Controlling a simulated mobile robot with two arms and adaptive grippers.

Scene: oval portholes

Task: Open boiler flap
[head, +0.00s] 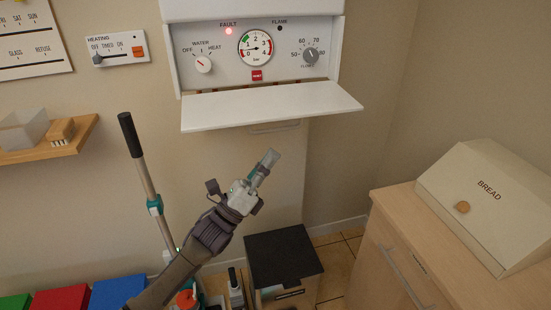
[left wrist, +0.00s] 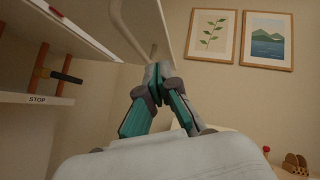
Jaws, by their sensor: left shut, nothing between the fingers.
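The white boiler (head: 255,55) is on the wall at the top middle of the head view. Its white flap (head: 270,105) is folded down and sticks out roughly level, so the control panel behind it is uncovered. A pale bar handle (head: 275,126) shows just below the flap. My left gripper (head: 271,157) is below the flap and the handle, apart from them in the head view, pointing up. Its teal fingers are together and empty. In the left wrist view the fingertips (left wrist: 157,72) are shut, with the flap (left wrist: 172,28) and handle (left wrist: 130,30) above. My right gripper is not in view.
A wooden cabinet (head: 365,270) with a bread box (head: 490,200) stands at the right. A black-topped bin (head: 283,252) is below my gripper. A dark-gripped pole (head: 140,165) stands at the left. The wrist view shows a lever (left wrist: 62,76) by a STOP label.

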